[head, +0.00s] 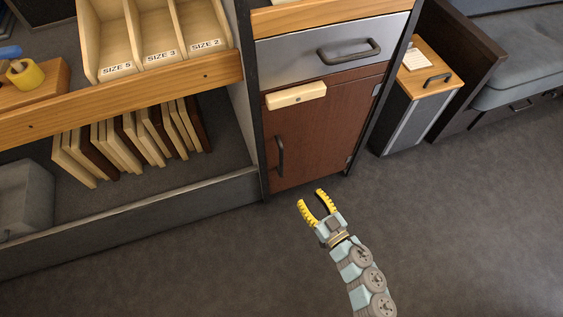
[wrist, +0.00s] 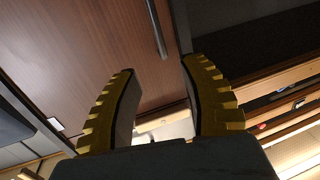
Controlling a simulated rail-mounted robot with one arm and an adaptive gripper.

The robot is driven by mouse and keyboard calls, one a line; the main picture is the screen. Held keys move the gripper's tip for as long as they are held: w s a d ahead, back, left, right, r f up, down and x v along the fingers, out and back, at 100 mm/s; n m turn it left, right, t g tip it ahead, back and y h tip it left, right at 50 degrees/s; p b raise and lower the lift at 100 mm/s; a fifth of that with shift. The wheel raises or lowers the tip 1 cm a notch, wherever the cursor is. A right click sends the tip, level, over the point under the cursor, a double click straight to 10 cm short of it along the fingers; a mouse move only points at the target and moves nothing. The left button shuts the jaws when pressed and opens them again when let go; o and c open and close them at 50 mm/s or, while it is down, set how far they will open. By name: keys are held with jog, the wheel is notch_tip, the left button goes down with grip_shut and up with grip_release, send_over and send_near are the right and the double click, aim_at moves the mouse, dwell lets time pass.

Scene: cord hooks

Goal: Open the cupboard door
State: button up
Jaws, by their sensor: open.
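The cupboard door (head: 320,130) is a reddish-brown panel below a grey drawer, and it looks shut. Its dark vertical bar handle (head: 280,157) is on the door's left side, with hinges on the right edge. My gripper (head: 315,198) has yellow ridged fingers, open and empty, in front of the door's lower edge and apart from the handle. In the wrist view, the door (wrist: 95,50) fills the upper left. The handle (wrist: 157,28) shows beyond the gap between the open fingers (wrist: 160,95).
A pale wooden block (head: 296,96) is on the door's upper part. Above is a grey drawer (head: 330,52) with its own handle. An open shelf with upright boards (head: 130,138) stands at left, a wood-topped cabinet (head: 425,85) at right. The floor (head: 450,230) in front is clear.

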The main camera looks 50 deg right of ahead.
aim_at(282, 158)
jog(key=b+x, duration=0.3)
jog(key=x, duration=1.4)
jog(key=shift+w+d, duration=0.1)
jog(key=shift+d, duration=0.15)
grip_shut()
